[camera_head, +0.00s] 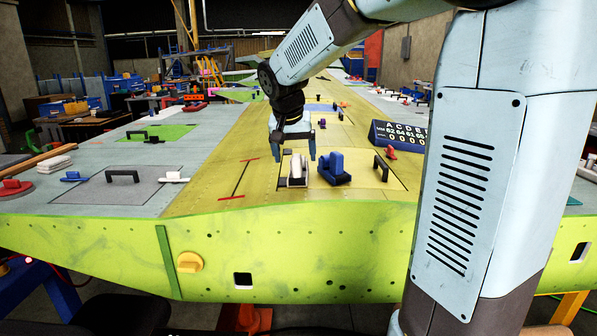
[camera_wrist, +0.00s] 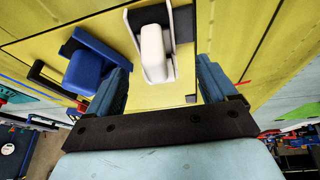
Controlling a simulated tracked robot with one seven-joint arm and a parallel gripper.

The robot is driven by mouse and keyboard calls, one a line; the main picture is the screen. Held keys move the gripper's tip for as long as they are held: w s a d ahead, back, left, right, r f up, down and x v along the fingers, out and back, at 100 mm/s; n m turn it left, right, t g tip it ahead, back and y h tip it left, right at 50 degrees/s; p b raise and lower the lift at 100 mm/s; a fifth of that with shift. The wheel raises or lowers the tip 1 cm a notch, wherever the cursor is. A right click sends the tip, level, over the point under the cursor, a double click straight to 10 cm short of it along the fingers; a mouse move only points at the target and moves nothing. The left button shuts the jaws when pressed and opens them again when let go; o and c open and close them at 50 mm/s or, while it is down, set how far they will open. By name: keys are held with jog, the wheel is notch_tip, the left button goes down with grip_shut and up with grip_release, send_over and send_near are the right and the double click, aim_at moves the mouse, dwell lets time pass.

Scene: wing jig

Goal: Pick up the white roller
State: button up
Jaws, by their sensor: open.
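The white roller (camera_head: 298,168) stands on the yellow-green wing panel in the head view, close in front of my gripper (camera_head: 293,157). In the wrist view the white roller (camera_wrist: 154,52) has a rounded white body in a pale frame, with a dark grey part beside it. My gripper (camera_wrist: 165,88) is open, its two blue fingers apart, with the roller ahead between their lines. I cannot tell whether the fingers touch it. A similar blue object (camera_head: 334,168) stands just right of the roller; it also shows at left in the wrist view (camera_wrist: 86,68).
A black handle (camera_head: 381,168) stands on the panel right of the blue object, near a small red item (camera_head: 390,151). A dark number board (camera_head: 398,134) stands behind. The panel left of the roller is mostly clear, with a red-marked line (camera_head: 241,178). The wing's front edge is close.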

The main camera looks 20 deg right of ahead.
jog(key=shift+d+x, duration=0.2)
jog(key=shift+x, duration=2.45)
jog(key=shift+w+r, duration=0.1)
jog(key=shift+r, duration=0.05)
jog(key=shift+c, duration=0.2)
jog(key=c, duration=1.2)
